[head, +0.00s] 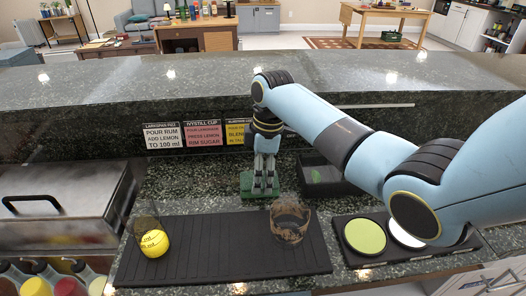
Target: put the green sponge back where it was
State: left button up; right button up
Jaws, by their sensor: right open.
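The green sponge (246,186) lies on the dark stone counter behind the black ribbed bar mat (215,255). My right gripper (264,188) points straight down at it, with its fingertips in front of or around the sponge's middle. The jaws are open. The fingers hide part of the sponge, and I cannot tell whether they touch it. My left gripper is not in view.
A black bin (320,175) is right of the sponge. Green (365,237) and white coasters lie at right. Recipe cards (163,136) line the back wall.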

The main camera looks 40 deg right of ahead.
notch_tip(320, 180, up, 9)
jog(key=shift+s+d, duration=0.3)
jog(key=shift+d, duration=0.15)
dwell(0.3)
